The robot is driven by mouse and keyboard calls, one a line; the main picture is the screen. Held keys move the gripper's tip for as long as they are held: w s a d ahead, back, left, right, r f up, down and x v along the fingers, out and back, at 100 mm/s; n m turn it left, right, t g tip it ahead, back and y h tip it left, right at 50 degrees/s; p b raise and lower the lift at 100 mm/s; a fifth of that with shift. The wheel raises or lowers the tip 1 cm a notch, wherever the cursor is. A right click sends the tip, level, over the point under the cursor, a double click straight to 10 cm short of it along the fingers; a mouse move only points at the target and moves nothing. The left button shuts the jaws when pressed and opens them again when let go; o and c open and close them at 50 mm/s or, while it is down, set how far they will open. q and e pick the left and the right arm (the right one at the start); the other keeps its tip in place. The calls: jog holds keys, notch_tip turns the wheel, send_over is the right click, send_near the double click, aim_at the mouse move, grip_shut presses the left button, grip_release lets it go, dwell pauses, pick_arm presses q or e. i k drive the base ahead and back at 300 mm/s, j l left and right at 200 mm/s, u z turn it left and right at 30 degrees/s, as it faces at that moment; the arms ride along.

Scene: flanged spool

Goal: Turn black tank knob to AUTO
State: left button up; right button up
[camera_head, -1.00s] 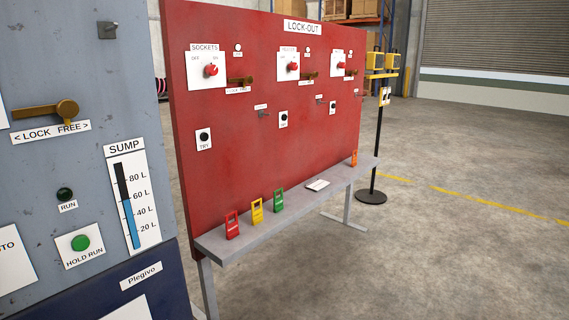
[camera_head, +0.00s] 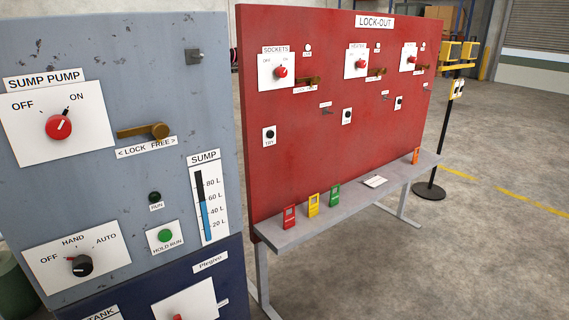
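A black knob (camera_head: 81,267) sits on a white plate (camera_head: 112,256) marked OFF, HAND and AUTO, low on the grey panel at the left. Its pointer seems to lie towards the upper left, on the OFF side, but it is too small to be sure. Below it, a label reading TANK (camera_head: 101,314) is cut by the bottom edge on a dark blue panel (camera_head: 222,285). Whatever belongs to that label is mostly out of the frame, so I cannot tell whether another black knob is there. Neither of my grippers is in view.
The grey panel also carries a red SUMP PUMP knob (camera_head: 58,127), a brass lock lever (camera_head: 145,131) and a green HOLD RUN button (camera_head: 165,236). A red LOCK-OUT board (camera_head: 330,150) with a shelf (camera_head: 310,228) stands to the right. The concrete floor at right is open.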

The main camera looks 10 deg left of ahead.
aim_at(82, 265)
jog(key=u, duration=1.3)
